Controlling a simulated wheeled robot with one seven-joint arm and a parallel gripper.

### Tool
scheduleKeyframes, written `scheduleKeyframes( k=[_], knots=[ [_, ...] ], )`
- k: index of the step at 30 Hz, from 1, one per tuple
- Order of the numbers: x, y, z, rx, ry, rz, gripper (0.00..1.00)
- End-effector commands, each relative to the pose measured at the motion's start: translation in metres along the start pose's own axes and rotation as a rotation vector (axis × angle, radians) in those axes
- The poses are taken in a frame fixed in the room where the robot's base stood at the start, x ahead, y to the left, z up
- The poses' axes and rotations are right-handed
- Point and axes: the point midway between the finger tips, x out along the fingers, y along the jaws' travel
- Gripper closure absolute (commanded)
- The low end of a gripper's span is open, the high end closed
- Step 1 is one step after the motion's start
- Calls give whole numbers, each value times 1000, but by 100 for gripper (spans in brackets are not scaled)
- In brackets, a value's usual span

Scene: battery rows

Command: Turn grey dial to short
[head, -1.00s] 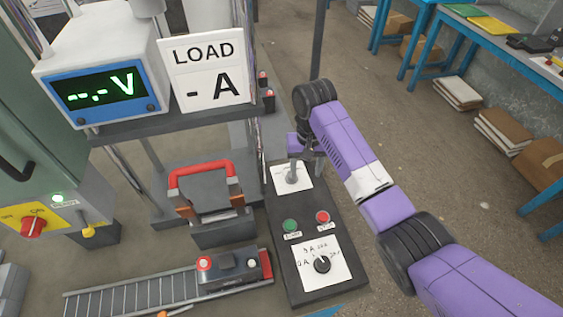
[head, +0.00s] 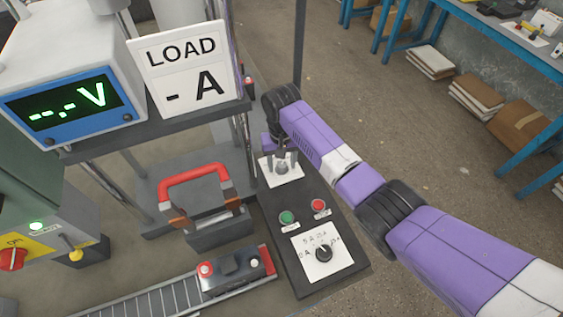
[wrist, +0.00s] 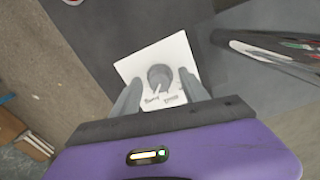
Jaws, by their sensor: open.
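The grey dial (head: 281,169) stands on a white label plate (head: 293,178) at the far end of the dark control panel. In the wrist view the round grey dial (wrist: 160,76) sits between my fingers, with a small pale pointer mark at its lower side. Two printed words show below it on the plate, too blurred to read surely. My gripper (head: 282,158) is open and points down over the dial. In the wrist view its fingers (wrist: 159,86) are on either side of the dial; I cannot tell whether they touch it.
A green button (head: 287,217), a red button (head: 318,206) and a black dial (head: 323,253) are nearer on the panel. A red-handled device (head: 197,200) and the meter shelf (head: 150,125) stand to the left. A battery (head: 236,267) lies on a roller track (head: 160,303).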

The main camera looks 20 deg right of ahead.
Motion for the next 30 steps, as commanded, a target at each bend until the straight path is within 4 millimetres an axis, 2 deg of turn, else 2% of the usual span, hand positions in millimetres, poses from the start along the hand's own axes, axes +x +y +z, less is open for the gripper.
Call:
scheduleKeyframes(
  k=[8, 11, 16, 17, 30],
  knots=[
    [2, 0, 0, -1, 1, -1, 48],
    [2, 0, 0, -1, 1, -1, 64],
    [2, 0, 0, -1, 1, -1, 97],
    [2, 0, 0, -1, 1, -1, 100],
    [1, -1, 0, -83, 0, -1, 100]
  ],
)
